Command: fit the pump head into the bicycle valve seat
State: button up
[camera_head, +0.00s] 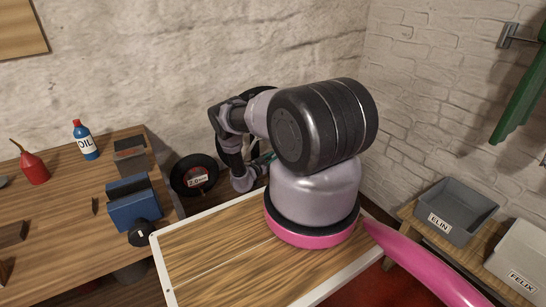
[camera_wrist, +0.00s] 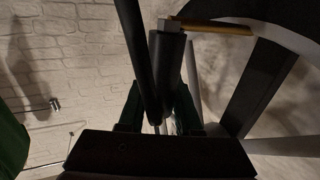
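In the wrist view, a black cylindrical body, apparently the pump head (camera_wrist: 167,72), stands between the dark green fingers of my gripper (camera_wrist: 158,112). The fingers look closed on it. A small grey block (camera_wrist: 171,25) sits at its far end, and a brass-coloured rod (camera_wrist: 215,27) runs from there to the right, towards a dark wheel-like rim (camera_wrist: 272,85). I cannot tell whether the rod and pump head touch or are joined. The valve seat is not clearly made out. In the head view, my arm hides most of the gripper (camera_head: 262,160) and the pump head.
The left bench holds a blue vise (camera_head: 133,203), an oil bottle (camera_head: 85,140) and a red oil can (camera_head: 33,166). Grey bins (camera_head: 455,210) stand at right.

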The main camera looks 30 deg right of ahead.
jog(key=o, duration=0.4)
jog(key=shift+a, duration=0.1)
jog(key=v, duration=1)
jog(key=shift+s+a, duration=0.15)
jog(key=shift+a, duration=0.15)
